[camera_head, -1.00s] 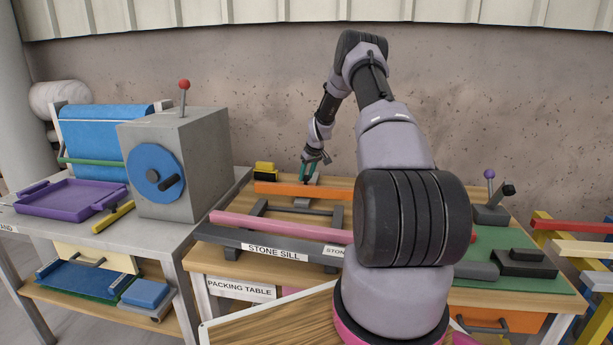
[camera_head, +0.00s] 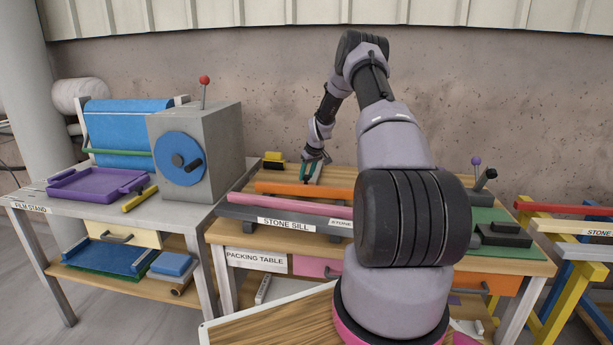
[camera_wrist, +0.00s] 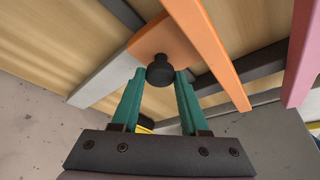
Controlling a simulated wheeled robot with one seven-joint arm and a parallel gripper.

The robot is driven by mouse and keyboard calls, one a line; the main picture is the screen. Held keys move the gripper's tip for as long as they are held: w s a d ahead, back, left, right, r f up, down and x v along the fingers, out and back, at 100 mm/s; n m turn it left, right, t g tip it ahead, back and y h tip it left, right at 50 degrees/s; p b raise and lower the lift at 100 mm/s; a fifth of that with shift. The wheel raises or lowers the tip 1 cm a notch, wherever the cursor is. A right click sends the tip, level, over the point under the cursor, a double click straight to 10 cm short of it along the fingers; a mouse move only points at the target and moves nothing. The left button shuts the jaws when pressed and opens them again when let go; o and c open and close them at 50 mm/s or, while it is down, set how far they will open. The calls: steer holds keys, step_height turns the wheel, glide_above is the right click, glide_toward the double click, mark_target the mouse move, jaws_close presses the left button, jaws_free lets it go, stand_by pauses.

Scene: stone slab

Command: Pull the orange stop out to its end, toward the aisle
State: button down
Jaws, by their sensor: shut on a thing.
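The orange stop is a long bar (camera_head: 310,190) lying across the packing table (camera_head: 335,174), behind a pink bar (camera_head: 285,204). In the wrist view, its orange bar (camera_wrist: 205,45) joins an orange plate that carries a black knob (camera_wrist: 160,70). My gripper (camera_wrist: 159,78) has its teal fingers on either side of this knob, shut on it. In the head view my gripper (camera_head: 311,177) is small, at the stop's back side. The pink bar (camera_wrist: 304,55) runs parallel to the orange bar, with a gap between them. My arm hides the bars' right ends.
The grey stone sill (camera_head: 262,217) lies along the table's front, before the pink bar. A yellow and black block (camera_head: 273,160) sits at the back left. The film stand with a grey crank box (camera_head: 223,140) stands left. Coloured trestles (camera_head: 560,250) stand right.

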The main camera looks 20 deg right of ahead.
steer(key=shift+s+a+f, duration=0.1)
steer(key=shift+s+f, duration=0.05)
steer(key=shift+c, duration=2.1)
jaws_free()
steer(key=shift+s, duration=0.1)
steer(key=v, duration=1.1)
